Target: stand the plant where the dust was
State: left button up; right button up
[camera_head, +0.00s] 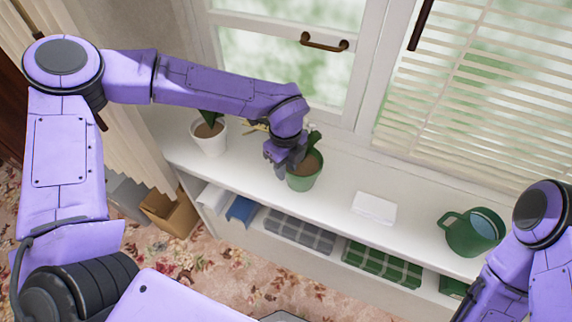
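A plant in a green pot (307,180) stands upright on the white sill shelf (335,222), near the middle of the head view. My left gripper (285,164) is at the left side of this pot, its dark fingers overlapping the rim. I cannot tell whether the fingers are closed on the pot, and they hide part of the plant. A second plant in a white pot (209,140) stands to the left, partly behind my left arm. I see no dust on the visible shelf. My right arm is at the lower right, and its gripper is out of the frame.
A folded white cloth or flat block (374,208) lies on the shelf right of the green pot. A green watering can (473,234) stands farther right. Folded checked cloths (300,232) lie below. The window and blinds rise behind. Shelf between pot and white block is clear.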

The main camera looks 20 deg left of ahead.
pick_arm(q)
jog(key=shift+r, duration=0.1)
jog(key=shift+r, duration=0.3)
notch_tip(320, 180, up, 12)
jog(key=b, duration=0.1)
jog(key=shift+f, duration=0.2)
